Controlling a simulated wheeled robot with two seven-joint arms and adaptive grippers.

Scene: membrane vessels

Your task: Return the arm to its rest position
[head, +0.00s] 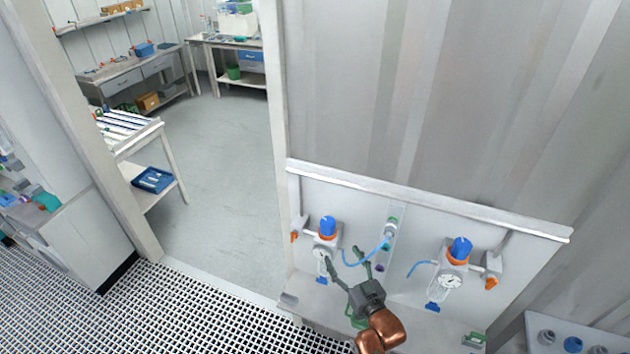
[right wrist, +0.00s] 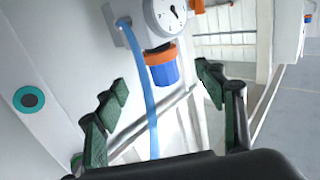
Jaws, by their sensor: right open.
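My right gripper (head: 346,262) is in front of the wall panel, between its two regulator units, with fingers spread and nothing between them that I can see held. In the right wrist view the open fingers (right wrist: 160,92) stand either side of a blue hose (right wrist: 141,75) and a blue regulator knob (right wrist: 164,73) with an orange collar. A round gauge (right wrist: 172,14) shows at the top there. Whether the fingers touch the hose is unclear. My copper-coloured right arm comes up from the bottom in the head view. My left gripper is out of view.
The panel carries a left regulator (head: 327,228), a right regulator (head: 460,250) and a middle fitting (head: 391,228) with a blue hose. A ledge (head: 440,318) runs beneath. A doorway to the left opens on clear floor (head: 225,160), with a blue tray (head: 153,180) on a cart.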

